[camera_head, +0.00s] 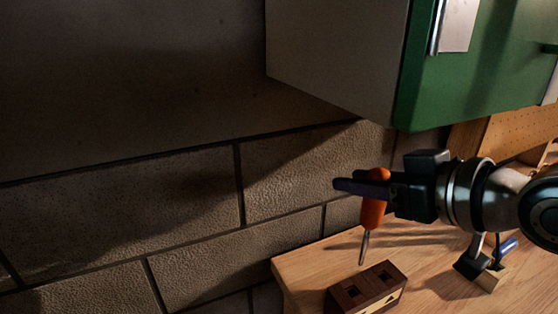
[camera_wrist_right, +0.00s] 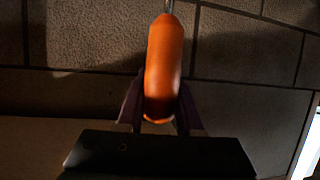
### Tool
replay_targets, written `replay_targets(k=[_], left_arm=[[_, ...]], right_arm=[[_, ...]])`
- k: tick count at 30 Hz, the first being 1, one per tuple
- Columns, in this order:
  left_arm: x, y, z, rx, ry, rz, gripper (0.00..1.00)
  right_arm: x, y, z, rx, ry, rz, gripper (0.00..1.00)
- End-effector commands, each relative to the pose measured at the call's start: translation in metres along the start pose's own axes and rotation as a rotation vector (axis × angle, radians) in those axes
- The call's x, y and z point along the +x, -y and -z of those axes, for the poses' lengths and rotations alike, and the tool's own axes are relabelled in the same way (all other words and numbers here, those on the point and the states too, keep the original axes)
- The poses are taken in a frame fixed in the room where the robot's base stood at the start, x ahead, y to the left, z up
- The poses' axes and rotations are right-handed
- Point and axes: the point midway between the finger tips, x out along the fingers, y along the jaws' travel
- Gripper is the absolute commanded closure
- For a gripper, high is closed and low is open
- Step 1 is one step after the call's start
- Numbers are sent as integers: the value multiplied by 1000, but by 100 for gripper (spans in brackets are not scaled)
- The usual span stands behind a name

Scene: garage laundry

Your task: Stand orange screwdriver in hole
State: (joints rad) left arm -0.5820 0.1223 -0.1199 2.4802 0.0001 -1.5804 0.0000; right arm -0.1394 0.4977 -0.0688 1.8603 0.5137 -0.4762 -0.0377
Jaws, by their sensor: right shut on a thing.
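My right gripper (camera_head: 364,188) is shut on the orange screwdriver (camera_head: 372,213) by its handle. The screwdriver is nearly upright with its metal tip pointing down and slightly left. In the head view the tip appears just behind the dark wooden block (camera_head: 378,286), which has square holes in its top; whether it is above the bench or touching it, I cannot tell. In the right wrist view the orange handle (camera_wrist_right: 164,68) sits between the two fingers, with its shaft at the top edge. My left gripper is not in view.
The block stands near the left end of the wooden bench (camera_head: 310,272). A dark tool on a small wooden base (camera_head: 490,278) stands right of it, under my right arm. A green-fronted cabinet (camera_head: 470,75) hangs above. A block wall (camera_head: 190,215) is behind.

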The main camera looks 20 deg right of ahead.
Motion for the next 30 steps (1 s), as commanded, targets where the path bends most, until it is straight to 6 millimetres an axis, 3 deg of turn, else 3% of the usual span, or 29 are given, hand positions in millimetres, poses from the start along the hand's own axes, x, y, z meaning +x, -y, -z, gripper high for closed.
replay_targets(k=[30], left_arm=[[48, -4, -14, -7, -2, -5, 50]], right_arm=[[26, 0, -62, -1, -1, 1, 100]])
